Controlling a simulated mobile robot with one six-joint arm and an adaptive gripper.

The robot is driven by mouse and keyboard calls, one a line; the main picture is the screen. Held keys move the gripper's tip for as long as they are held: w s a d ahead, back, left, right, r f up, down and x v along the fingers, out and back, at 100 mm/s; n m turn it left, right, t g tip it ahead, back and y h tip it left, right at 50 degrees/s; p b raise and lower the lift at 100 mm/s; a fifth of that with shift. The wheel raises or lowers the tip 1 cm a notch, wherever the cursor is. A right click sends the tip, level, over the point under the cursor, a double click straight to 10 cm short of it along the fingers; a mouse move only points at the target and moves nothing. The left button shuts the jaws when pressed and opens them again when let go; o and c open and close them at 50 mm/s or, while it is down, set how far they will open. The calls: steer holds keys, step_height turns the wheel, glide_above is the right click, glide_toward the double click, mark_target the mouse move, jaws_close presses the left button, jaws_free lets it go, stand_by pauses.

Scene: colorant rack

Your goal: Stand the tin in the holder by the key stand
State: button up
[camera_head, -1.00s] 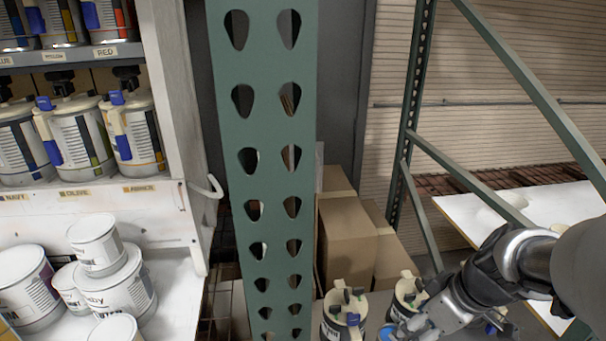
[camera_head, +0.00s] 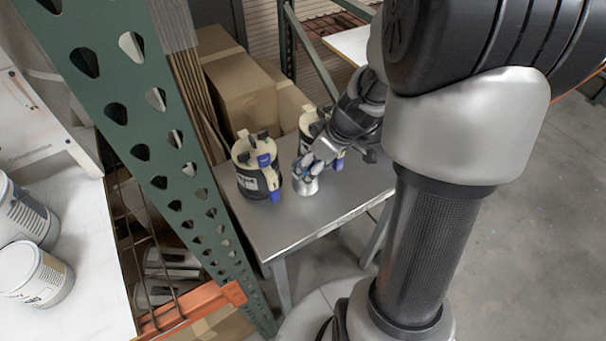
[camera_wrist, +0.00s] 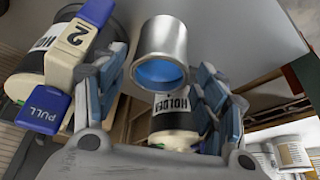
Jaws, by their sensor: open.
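A small silver tin (camera_head: 306,187) with a blue top stands on the grey metal table, below my gripper (camera_head: 307,167). In the wrist view the tin (camera_wrist: 163,42) lies between the open, blue-grey fingers of my gripper (camera_wrist: 160,68), its blue end facing the camera. A second such holder (camera_head: 307,121) stands behind, partly hidden by my arm. No key stand can be made out.
The small metal table (camera_head: 290,236) is clear in front of the tin. A green perforated post (camera_head: 150,150) rises close on its left. Cardboard boxes (camera_head: 240,85) stand behind. White cans (camera_head: 35,275) sit on a shelf at left.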

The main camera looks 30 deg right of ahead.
mark_target(306, 171)
steer(key=b+x, duration=0.1)
steer(key=x, duration=0.4)
steer(key=shift+w+a+f+b, duration=0.1)
steer(key=shift+w+a+b, duration=0.05)
steer(key=shift+b, duration=0.2)
steer(key=shift+c, duration=0.5)
steer(key=c, duration=0.9)
